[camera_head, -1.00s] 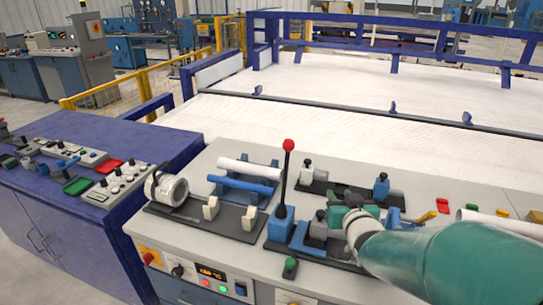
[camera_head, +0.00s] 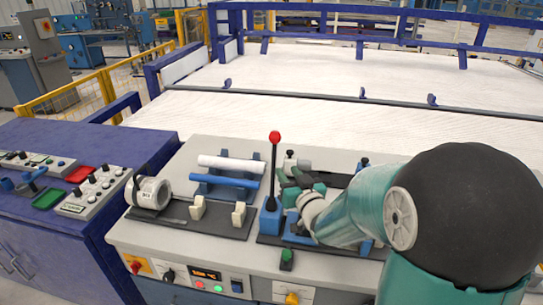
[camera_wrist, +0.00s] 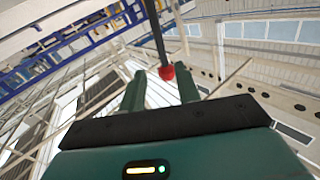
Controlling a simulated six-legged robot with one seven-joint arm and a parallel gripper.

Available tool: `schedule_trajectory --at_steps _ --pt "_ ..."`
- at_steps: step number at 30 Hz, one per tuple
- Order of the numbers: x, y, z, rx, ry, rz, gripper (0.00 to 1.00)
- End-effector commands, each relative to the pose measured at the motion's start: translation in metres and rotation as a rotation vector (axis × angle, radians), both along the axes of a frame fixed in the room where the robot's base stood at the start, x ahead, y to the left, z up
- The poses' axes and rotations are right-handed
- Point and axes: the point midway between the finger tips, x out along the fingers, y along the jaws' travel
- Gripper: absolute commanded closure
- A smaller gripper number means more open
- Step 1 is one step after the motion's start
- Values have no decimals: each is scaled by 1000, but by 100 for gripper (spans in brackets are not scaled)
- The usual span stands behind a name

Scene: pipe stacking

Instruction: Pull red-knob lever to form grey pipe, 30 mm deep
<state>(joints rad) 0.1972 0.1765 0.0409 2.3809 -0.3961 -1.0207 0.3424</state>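The lever (camera_head: 273,172) stands nearly upright with a red knob (camera_head: 274,137) on top, rising from a blue base (camera_head: 270,219) on the bench. My gripper (camera_head: 286,183) is just right of the shaft and below knob height in the head view. I see no grip on the knob. A short grey cylinder (camera_head: 303,163) shows behind my gripper; I cannot tell if it is the grey pipe. My arm hides much of the bench at right.
A white pipe (camera_head: 233,163) and a blue pipe (camera_head: 224,181) lie on a rack left of the lever. A round heater (camera_head: 150,193) and cream clamps (camera_head: 239,214) stand further left. A green button (camera_head: 287,256) sits at the front. A blue cabinet (camera_head: 60,225) stands at left.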

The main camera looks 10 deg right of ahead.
Motion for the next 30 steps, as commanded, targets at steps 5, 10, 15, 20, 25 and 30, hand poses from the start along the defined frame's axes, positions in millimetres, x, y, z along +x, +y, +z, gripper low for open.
schedule_trajectory --at_steps 5,10,15,20,25,30 --pt "36 9 0 0 -1 5 67" --pt "69 16 0 1 0 5 67" --pt "92 21 -1 1 0 5 67" --pt "101 24 0 0 0 4 67" --pt "102 24 0 0 0 4 67" --pt "102 24 0 0 0 4 87"
